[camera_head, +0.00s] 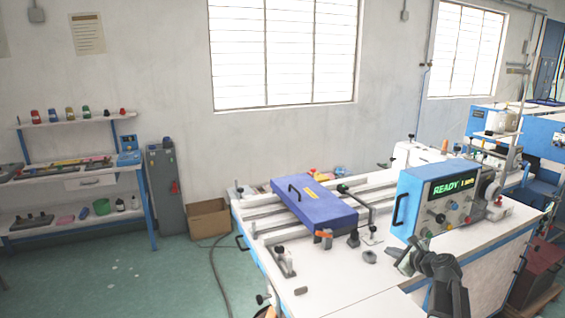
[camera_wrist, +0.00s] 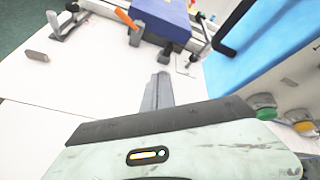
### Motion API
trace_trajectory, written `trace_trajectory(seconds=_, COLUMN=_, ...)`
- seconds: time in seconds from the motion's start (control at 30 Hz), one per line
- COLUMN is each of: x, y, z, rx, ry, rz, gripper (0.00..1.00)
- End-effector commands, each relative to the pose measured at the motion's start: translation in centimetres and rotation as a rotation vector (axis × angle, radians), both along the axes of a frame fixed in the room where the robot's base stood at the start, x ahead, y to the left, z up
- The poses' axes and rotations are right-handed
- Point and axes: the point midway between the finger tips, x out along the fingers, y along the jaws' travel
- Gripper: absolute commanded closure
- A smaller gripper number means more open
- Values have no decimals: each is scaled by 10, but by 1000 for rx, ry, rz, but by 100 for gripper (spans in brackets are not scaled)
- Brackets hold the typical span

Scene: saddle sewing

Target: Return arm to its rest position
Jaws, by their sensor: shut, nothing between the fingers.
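My gripper (camera_head: 400,258) is above the white worktop of the sewing machine, in front of the control panel. Its dark arm links come up from the lower edge of the head view. In the wrist view my gripper (camera_wrist: 162,76) points away over the white top, its fingers together with nothing between them. The blue control panel (camera_head: 437,205) shows a green READY text and stands close to the right of my gripper. The purple-blue box (camera_head: 312,200) with a black handle lies on the rails beyond my gripper, and its edge shows in the wrist view (camera_wrist: 165,14).
The white worktop (camera_head: 345,292) is mostly bare near me. A small brown piece (camera_head: 301,291) and a metal clamp (camera_head: 285,262) sit at its left edge. Green floor, a cardboard box (camera_head: 209,218) and a shelf of spools (camera_head: 75,120) are at left.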

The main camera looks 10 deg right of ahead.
Motion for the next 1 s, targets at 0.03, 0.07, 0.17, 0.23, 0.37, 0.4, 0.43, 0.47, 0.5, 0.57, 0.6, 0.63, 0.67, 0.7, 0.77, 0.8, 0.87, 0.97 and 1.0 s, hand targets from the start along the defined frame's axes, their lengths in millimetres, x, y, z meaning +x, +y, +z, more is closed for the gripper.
trace_trajectory(seconds=0.03, x=6, y=38, z=-6, rx=-36, ry=19, rz=70, gripper=100)
trace_trajectory(seconds=0.07, x=8, y=59, z=-10, rx=-63, ry=32, rz=111, gripper=100)
trace_trajectory(seconds=0.17, x=10, y=128, z=-24, rx=-166, ry=72, rz=262, gripper=100)
trace_trajectory(seconds=0.23, x=5, y=176, z=-36, rx=-253, ry=99, rz=381, gripper=100)
trace_trajectory(seconds=0.37, x=-17, y=261, z=-60, rx=-447, ry=146, rz=632, gripper=100)
trace_trajectory(seconds=0.4, x=-27, y=284, z=-68, rx=-514, ry=160, rz=716, gripper=100)
trace_trajectory(seconds=0.43, x=-36, y=300, z=-75, rx=-567, ry=169, rz=782, gripper=100)
trace_trajectory(seconds=0.47, x=-46, y=315, z=-81, rx=-624, ry=179, rz=850, gripper=100)
trace_trajectory(seconds=0.5, x=-60, y=333, z=-89, rx=-702, ry=191, rz=947, gripper=100)
trace_trajectory(seconds=0.57, x=-85, y=353, z=-103, rx=-833, ry=213, rz=1106, gripper=100)
trace_trajectory(seconds=0.6, x=-105, y=361, z=-112, rx=-931, ry=232, rz=1227, gripper=100)
trace_trajectory(seconds=0.63, x=-120, y=362, z=-118, rx=-1008, ry=249, rz=1323, gripper=100)
trace_trajectory(seconds=0.67, x=-134, y=357, z=-123, rx=-1077, ry=269, rz=1412, gripper=100)
trace_trajectory(seconds=0.7, x=-149, y=342, z=-129, rx=-1153, ry=298, rz=1514, gripper=100)
trace_trajectory(seconds=0.77, x=-169, y=322, z=-133, rx=-1238, ry=336, rz=1655, gripper=100)
trace_trajectory(seconds=0.8, x=-179, y=312, z=-135, rx=-1278, ry=353, rz=1744, gripper=100)
trace_trajectory(seconds=0.87, x=-189, y=301, z=-136, rx=-1319, ry=361, rz=1857, gripper=100)
trace_trajectory(seconds=0.97, x=-197, y=296, z=-136, rx=-1344, ry=333, rz=1978, gripper=100)
trace_trajectory(seconds=1.0, x=-198, y=293, z=-136, rx=-1349, ry=319, rz=2000, gripper=100)
